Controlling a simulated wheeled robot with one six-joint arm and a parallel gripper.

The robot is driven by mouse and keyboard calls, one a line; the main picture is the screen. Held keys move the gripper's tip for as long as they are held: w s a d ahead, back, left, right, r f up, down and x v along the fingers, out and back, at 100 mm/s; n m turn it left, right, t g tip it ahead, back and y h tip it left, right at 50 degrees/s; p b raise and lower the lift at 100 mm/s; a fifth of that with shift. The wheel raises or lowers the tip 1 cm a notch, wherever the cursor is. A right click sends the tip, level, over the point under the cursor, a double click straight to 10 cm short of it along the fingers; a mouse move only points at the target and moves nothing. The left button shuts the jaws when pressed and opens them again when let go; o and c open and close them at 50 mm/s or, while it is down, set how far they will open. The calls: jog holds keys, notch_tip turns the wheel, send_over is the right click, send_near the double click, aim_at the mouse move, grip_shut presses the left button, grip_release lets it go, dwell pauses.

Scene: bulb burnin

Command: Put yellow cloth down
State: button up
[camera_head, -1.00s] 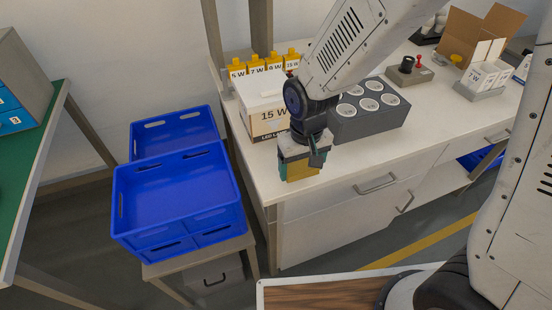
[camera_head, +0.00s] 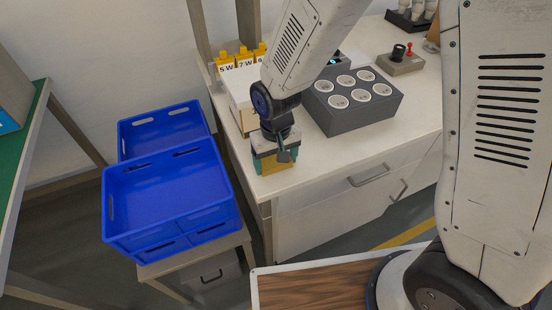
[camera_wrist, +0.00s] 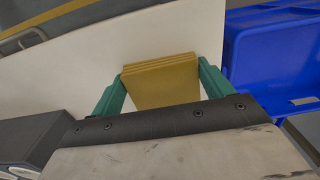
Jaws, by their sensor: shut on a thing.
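The yellow cloth (camera_wrist: 162,82) is a folded, layered pad between the two green fingers of my gripper (camera_wrist: 162,85) in the wrist view. The fingers press on its left and right sides. In the head view my gripper (camera_head: 279,162) is at the front left corner of the white workbench (camera_head: 318,168), and a little of the cloth shows under it. I cannot tell whether the cloth touches the bench top.
A blue crate (camera_head: 120,205) on a low stand is left of the bench; it also shows in the wrist view (camera_wrist: 270,60). A grey block with several round sockets (camera_head: 345,118) stands right of my gripper. A white box (camera_head: 240,90) is behind it. Bare bench top lies in front of the block.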

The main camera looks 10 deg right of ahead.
jog(key=o, duration=1.2)
jog(key=shift+f, duration=0.15)
notch_tip(320, 180, up, 12)
jog(key=shift+d+r, duration=0.1)
jog(key=shift+r, duration=0.15)
jog(key=s+d+r+m, duration=0.1)
jog(key=s+d+r, duration=0.3)
jog(key=s+d, duration=0.2)
jog(key=s+d+r+m, duration=0.1)
jog(key=s+d+r, duration=0.4)
jog(key=s+d, duration=0.1)
jog(key=s+d+r+m+t, duration=0.1)
jog(key=s+d+r, duration=0.4)
jog(key=d, duration=0.3)
jog(key=shift+s+d+r, duration=0.15)
jog(key=shift+s, duration=0.55)
